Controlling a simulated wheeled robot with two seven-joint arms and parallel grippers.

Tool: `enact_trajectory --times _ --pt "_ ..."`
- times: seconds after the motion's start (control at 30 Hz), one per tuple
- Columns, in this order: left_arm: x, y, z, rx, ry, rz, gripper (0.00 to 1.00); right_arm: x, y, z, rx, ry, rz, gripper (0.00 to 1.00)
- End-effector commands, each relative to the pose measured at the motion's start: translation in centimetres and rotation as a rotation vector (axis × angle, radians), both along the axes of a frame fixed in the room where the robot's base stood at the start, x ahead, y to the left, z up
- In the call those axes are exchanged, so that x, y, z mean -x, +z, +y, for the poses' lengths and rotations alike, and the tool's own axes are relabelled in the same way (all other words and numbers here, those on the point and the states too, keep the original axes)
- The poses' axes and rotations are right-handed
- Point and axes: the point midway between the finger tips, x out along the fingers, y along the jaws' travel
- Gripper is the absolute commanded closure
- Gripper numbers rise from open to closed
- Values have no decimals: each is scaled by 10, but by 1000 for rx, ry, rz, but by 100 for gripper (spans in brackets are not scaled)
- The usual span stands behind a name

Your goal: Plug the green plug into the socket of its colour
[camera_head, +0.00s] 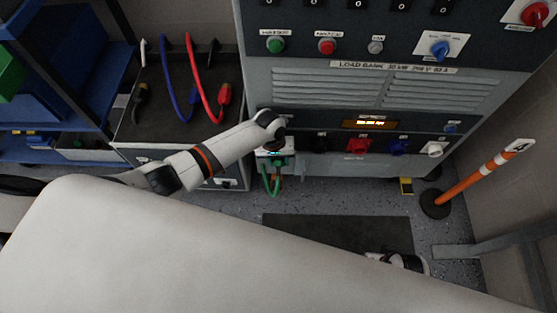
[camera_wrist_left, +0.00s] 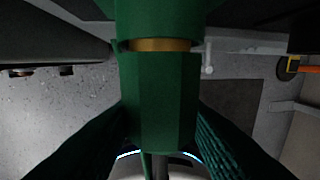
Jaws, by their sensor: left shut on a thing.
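My left gripper (camera_head: 273,152) is at the left end of the socket row on the load bank. In the left wrist view its fingers (camera_wrist_left: 158,128) are shut on the green plug (camera_wrist_left: 160,100). The plug lines up with a green cylindrical part (camera_wrist_left: 160,18), which looks like the green socket. A narrow brass band shows between the two, so the plug does not look flush. In the head view the arm mostly hides plug and socket; the green cable (camera_head: 266,183) hangs below. My right gripper (camera_head: 402,262) is partly hidden low in the view; its jaws cannot be read.
Black (camera_head: 320,142), red (camera_head: 358,146), blue (camera_head: 398,147) and white (camera_head: 434,149) sockets continue to the right. Blue (camera_head: 179,83) and red (camera_head: 206,85) cables lie on a bench at left. An orange post (camera_head: 470,182) stands at right. A dark mat (camera_head: 340,232) lies on the floor.

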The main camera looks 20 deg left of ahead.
Motion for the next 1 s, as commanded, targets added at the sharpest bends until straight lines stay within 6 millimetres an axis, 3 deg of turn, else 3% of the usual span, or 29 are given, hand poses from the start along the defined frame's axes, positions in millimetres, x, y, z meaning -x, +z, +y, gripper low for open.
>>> enact_trajectory --times 0.2,0.23,0.37,0.57,0.67,1.0 --pt "-3 1 0 1 0 -3 82 0 5 -1 1 0 0 64" --pt "-3 1 0 2 1 -5 59 1 4 -1 1 0 1 64" --pt "-3 1 0 1 0 -3 37 1 4 -1 3 0 2 64" --pt "-3 1 1 0 0 -2 37 2 3 -1 3 0 3 64" --pt "-2 0 1 0 0 -1 26 2 2 -1 3 0 2 64" --pt "-2 1 1 0 0 -1 26 1 4 -1 2 1 -2 64"
